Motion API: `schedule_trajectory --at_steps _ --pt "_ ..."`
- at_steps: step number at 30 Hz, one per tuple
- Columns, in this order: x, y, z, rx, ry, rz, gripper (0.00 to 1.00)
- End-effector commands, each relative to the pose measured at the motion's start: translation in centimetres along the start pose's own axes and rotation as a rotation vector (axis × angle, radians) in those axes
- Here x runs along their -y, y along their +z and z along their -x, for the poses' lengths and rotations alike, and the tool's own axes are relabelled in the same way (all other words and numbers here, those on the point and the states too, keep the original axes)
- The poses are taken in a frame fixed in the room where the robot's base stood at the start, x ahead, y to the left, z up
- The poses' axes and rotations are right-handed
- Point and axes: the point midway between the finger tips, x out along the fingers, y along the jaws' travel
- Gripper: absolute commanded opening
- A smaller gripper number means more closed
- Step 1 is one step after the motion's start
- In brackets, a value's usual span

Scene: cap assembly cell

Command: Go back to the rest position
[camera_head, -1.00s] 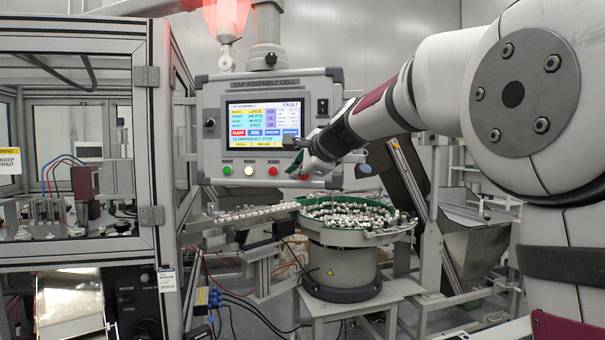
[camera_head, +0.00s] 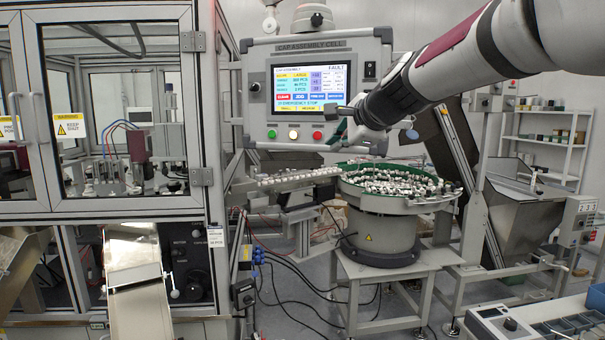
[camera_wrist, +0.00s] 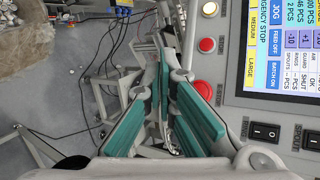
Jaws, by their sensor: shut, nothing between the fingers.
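My gripper (camera_head: 338,130) is in front of the lower right of the control panel (camera_head: 358,52) in the head view, with my arm reaching in from the upper right. In the wrist view, the teal-lined fingers (camera_wrist: 166,72) come together at their tips with nothing between them. The panel's red button (camera_wrist: 207,45) and screen (camera_wrist: 283,45) are to the right of the fingers there. In the head view the screen (camera_head: 310,88) reads FAULT and EMERGENCY STOP. I cannot tell whether the fingers touch the panel.
The bowl feeder (camera_head: 385,228) full of caps stands below my gripper, with a feed track (camera_head: 298,176) on its left. A framed glass enclosure (camera_head: 205,120) is at the left. A hopper (camera_head: 525,215) and shelves (camera_head: 548,140) are at the right. Cables lie on the floor.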

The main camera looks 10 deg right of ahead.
Motion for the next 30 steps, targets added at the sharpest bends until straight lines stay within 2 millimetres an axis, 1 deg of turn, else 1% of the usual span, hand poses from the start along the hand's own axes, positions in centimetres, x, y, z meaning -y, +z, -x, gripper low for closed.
schedule_trajectory --at_steps 1,2,5,6,8,9,11,12,14,15,18,21,24,27,30 --pt "-1.2 0.6 1.6 0.005 0.023 0.071 0.0" --pt "-2.3 1.0 2.5 0.008 0.046 0.127 0.0" --pt "-6.8 1.9 6.2 0.026 0.133 0.35 0.0" --pt "-8.8 2.2 7.7 0.036 0.171 0.444 0.0" --pt "-12.0 2.5 10.0 0.053 0.228 0.584 0.0" --pt "-14.2 2.6 11.4 0.066 0.268 0.678 0.0" --pt "-17.5 2.6 13.7 0.089 0.326 0.816 0.0" --pt "-19.7 2.5 15.1 0.107 0.366 0.908 0.0" --pt "-23.1 2.2 17.2 0.135 0.425 1.041 0.0" --pt "-25.2 1.9 18.4 0.156 0.464 1.124 0.0" --pt "-30.0 1.1 21.2 0.206 0.552 1.305 0.0" --pt "-33.5 0.2 23.1 0.248 0.618 1.436 0.0" --pt "-35.5 -0.3 24.2 0.278 0.66 1.514 0.0" --pt "-36.4 -0.6 24.7 0.292 0.679 1.548 0.0" --pt "-36.5 -0.7 24.8 0.295 0.682 1.553 0.0"
